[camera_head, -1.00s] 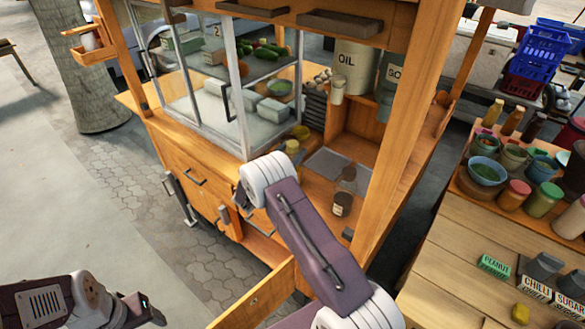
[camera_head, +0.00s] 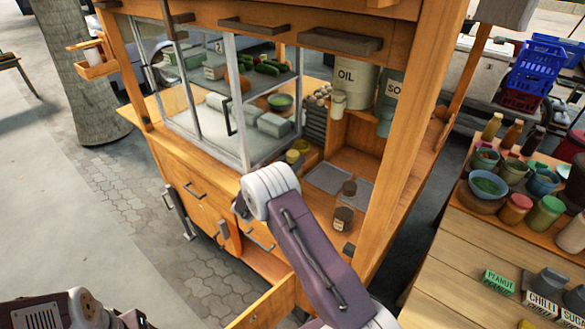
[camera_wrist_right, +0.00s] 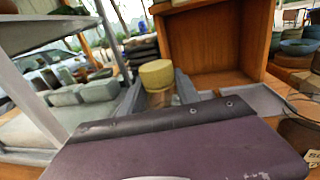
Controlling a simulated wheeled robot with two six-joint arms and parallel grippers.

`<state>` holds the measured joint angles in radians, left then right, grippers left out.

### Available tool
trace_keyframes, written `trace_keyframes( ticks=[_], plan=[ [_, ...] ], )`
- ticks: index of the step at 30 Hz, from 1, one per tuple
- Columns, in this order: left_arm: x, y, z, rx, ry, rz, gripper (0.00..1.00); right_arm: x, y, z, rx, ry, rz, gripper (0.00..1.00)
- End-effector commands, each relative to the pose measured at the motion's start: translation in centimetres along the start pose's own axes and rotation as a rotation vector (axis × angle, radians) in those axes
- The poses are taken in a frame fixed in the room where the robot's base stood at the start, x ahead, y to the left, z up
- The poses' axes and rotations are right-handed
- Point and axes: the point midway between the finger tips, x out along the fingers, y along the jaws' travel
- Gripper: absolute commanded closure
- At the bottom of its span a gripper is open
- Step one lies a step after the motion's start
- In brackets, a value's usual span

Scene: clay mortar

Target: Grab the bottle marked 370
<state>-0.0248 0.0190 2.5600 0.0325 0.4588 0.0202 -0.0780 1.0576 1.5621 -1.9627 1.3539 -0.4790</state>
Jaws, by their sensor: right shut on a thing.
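A bottle with a yellow top (camera_wrist_right: 157,73) stands between the two grey fingers of my right gripper (camera_wrist_right: 158,92) in the right wrist view. The gripper is shut on it. My own purple arm link covers its lower part. In the head view a yellow top (camera_head: 292,156) shows just past the pale end of my right arm, whose fingers are hidden there. No number 370 is readable. A dark jar with a label (camera_head: 343,219) stands on the cart counter to the right; its marking is too small to read. My left gripper (camera_head: 133,319) is mostly cut off at the bottom edge.
A glass case (camera_head: 205,125) stands left of the arm. An oil canister (camera_head: 350,88) and a sauce container (camera_head: 390,95) are at the back. A cart post (camera_head: 415,140) rises at right. Another yellow item (camera_head: 301,146) sits close behind. A side table (camera_head: 470,250) holds several jars.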

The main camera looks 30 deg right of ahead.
Motion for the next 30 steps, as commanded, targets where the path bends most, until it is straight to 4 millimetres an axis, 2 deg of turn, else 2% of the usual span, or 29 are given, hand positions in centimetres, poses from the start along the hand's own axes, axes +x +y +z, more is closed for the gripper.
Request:
trace_keyframes(
  ticks=[3,12,18,23,30],
  plan=[
    [0.2,0.0,0.0,0.000,0.000,0.000,0.34,0.0,-0.1,2.5,0.004,-0.003,0.000,1.00],
    [0.8,0.0,0.1,0.000,0.000,0.000,0.34,1.0,-7.3,6.4,0.001,-0.003,-0.004,1.00],
    [1.1,0.0,0.1,0.000,0.000,0.000,0.34,1.5,-10.6,8.4,0.002,-0.003,-0.002,1.00],
    [1.1,0.0,0.1,0.000,0.000,0.000,0.34,1.5,-11.5,9.0,0.001,-0.002,0.000,1.00],
    [1.1,0.0,0.1,0.000,0.000,0.000,0.34,1.5,-11.5,9.0,0.000,-0.002,0.002,1.00]
  ],
)
